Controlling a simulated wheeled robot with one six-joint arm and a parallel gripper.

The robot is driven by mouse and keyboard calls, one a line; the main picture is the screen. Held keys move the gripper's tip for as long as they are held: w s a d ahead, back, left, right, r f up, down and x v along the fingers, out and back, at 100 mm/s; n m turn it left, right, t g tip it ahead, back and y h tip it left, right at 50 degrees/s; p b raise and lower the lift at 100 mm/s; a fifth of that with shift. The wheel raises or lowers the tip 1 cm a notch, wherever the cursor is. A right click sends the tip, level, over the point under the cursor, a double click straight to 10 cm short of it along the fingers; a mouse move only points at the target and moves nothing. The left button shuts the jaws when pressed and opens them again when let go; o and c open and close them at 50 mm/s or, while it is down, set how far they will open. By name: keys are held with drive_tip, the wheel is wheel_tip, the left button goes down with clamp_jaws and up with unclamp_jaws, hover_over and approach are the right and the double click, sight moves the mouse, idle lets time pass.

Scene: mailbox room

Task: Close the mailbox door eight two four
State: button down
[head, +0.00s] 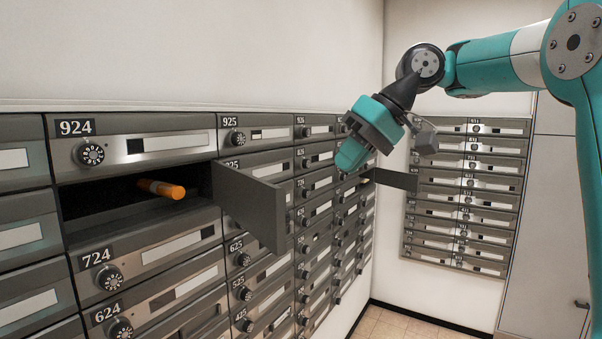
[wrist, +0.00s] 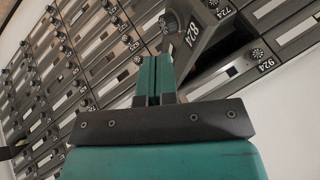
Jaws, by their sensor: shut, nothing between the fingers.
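The door of mailbox 824 (head: 262,205) stands wide open, swung out to the right from its compartment between 924 and 724. In the head view I see its plain inner side. Its numbered outer face shows in the wrist view (wrist: 192,40), just beyond and to the right of my fingertips. The open compartment (head: 85,200) is dark and holds an orange cylinder (head: 161,189). My gripper (head: 352,157) is shut and empty, to the right of the door on its outer side. Its closed fingers also show in the wrist view (wrist: 155,68). I see no clear contact with the door.
Box 924 (head: 150,146) above and box 724 (head: 150,255) below are closed. Another door (head: 393,178) stands open farther along the wall, close to my gripper in the picture. A second mailbox bank (head: 466,185) is on the far wall. Floor (head: 400,325) shows at lower right.

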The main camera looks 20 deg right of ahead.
drive_tip(key=w+a+f+b, duration=0.1)
drive_tip(key=w+a+f, duration=0.1)
drive_tip(key=a+f, duration=0.5)
drive_tip(key=shift+a+f, duration=0.4)
drive_tip(key=shift+a, duration=0.4)
